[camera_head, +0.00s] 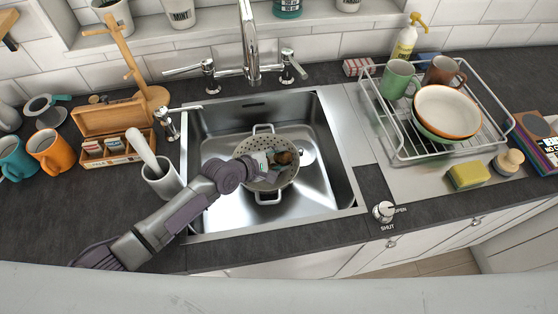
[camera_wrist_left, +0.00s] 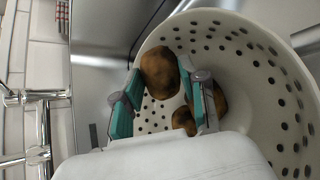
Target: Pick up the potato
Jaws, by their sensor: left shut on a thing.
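A white colander (camera_head: 250,181) with holes and two handles stands in the steel sink (camera_head: 325,190). My left gripper (camera_head: 274,160) reaches into it from the left. In the left wrist view its teal fingers are shut on a brown potato (camera_wrist_left: 159,70), one finger on each side. Another brown potato (camera_wrist_left: 184,119) lies in the colander, partly hidden behind the right-hand finger. I cannot tell whether the held potato touches the colander. My right gripper is not in view.
A tap (camera_head: 249,45) rises behind the sink. A dish rack (camera_head: 400,152) with mugs and bowls stands at the right, near a yellow sponge (camera_head: 467,175). A white utensil pot (camera_head: 160,181) stands by the sink's left edge, close to my arm.

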